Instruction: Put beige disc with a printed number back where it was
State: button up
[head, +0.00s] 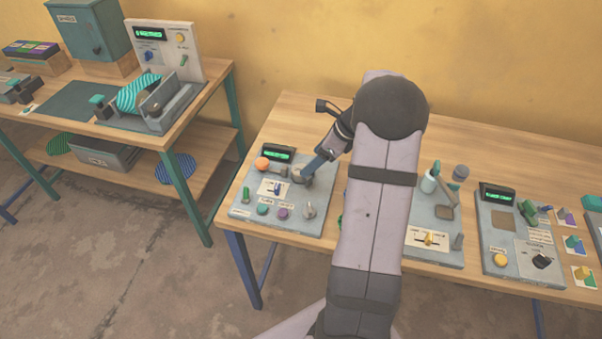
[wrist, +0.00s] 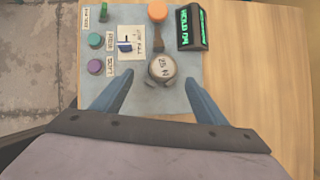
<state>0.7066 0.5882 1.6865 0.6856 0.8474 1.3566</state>
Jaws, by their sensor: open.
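The beige disc with a printed number (wrist: 162,66) shows in the wrist view near the right edge of a grey panel. It sits on top of a round grey piece, and its print is small and hard to read. My gripper (wrist: 166,88) is open, with one blue finger on each side below the disc in the picture; I see no contact. In the head view my gripper (head: 312,168) is over the right part of the grey panel (head: 240,212).
The panel carries an orange ball (wrist: 157,11), a lit display (wrist: 191,27), a blue switch (wrist: 127,46), a teal knob (wrist: 95,40) and a purple knob (wrist: 95,66). Other panels stand to the right, partly behind my arm. Bare wood (wrist: 250,80) lies right of the panel in the wrist view.

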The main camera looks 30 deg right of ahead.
jog(key=shift+p+x, duration=0.7)
jog(key=shift+x, duration=0.9)
jog(key=shift+w+d+p+x, duration=0.15)
jog(key=shift+p+x, duration=0.2)
jog(key=shift+x, duration=0.7)
jog(key=shift+w+d+p+x, duration=0.15)
jog(key=shift+p+x, duration=0.15)
jog(key=shift+x, duration=0.75)
jog(key=shift+r, duration=0.1)
jog(key=c, duration=1.3)
jog(key=shift+r, duration=0.1)
jog(key=shift+c, duration=0.2)
notch_tip(320, 180, up, 10)
jog(key=b, duration=0.2)
